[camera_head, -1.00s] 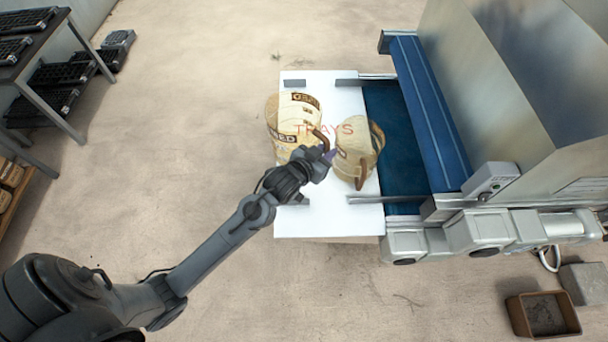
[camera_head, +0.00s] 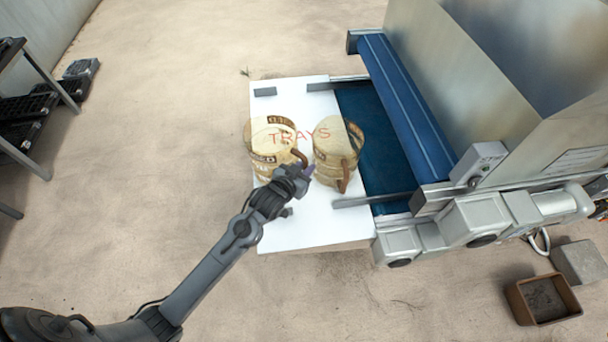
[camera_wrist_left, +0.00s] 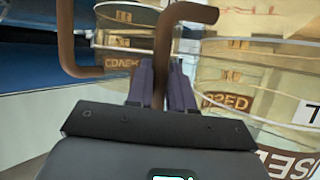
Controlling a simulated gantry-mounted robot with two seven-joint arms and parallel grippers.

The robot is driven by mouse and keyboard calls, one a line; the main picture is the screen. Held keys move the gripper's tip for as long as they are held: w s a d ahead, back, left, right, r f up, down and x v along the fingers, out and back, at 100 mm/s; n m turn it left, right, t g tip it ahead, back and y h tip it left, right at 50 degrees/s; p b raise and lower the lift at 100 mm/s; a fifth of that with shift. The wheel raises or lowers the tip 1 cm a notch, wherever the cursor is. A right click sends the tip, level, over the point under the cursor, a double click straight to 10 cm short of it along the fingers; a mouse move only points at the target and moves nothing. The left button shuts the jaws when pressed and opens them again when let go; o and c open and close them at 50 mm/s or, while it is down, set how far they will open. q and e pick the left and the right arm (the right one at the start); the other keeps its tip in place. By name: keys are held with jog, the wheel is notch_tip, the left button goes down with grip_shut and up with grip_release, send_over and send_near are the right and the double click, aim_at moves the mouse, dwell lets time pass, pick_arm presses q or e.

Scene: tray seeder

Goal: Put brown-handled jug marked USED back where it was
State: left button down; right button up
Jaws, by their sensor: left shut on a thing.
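The jug marked USED (camera_head: 262,139) is pale and see-through with a brown handle (camera_head: 300,157). It appears upright over the white board, at left; whether its base touches the board I cannot tell. My left gripper (camera_head: 307,171) is shut on its handle; in the left wrist view the fingers (camera_wrist_left: 164,88) close around the brown handle (camera_wrist_left: 166,45), with a USED label (camera_wrist_left: 226,103) to the right. A second similar jug (camera_head: 335,142), also brown-handled, stands just right of it; its label (camera_wrist_left: 128,62) shows partly in the wrist view. My right gripper is out of view.
The white board (camera_head: 300,232) bears red TRAYS lettering and grey guides. The seeder's blue belt (camera_head: 368,130) and housing lie close on the right. The board's front is clear. A brown bin (camera_head: 543,300) stands on the floor, lower right.

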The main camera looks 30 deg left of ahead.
pick_arm(q)
notch_tip(320, 180, down, 3)
jog(key=shift+f, duration=0.2)
jog(key=c, duration=1)
grip_release()
jog(key=shift+s, duration=0.15)
jog(key=p+v, duration=0.1)
jog(key=v, duration=1.1)
jog(key=s+d+f+g, duration=0.1)
jog(key=s+d+g, duration=0.1)
jog(key=s+g, duration=0.3)
jog(key=s+d+f+m+g, duration=0.1)
jog(key=s+g, duration=0.3)
jog(key=s, duration=1)
jog(key=shift+s+d+f+m+g, duration=0.3)
jog(key=shift+s+d+f+g, duration=0.1)
jog(key=shift+d+f, duration=0.4)
jog(key=shift+w+a, duration=0.1)
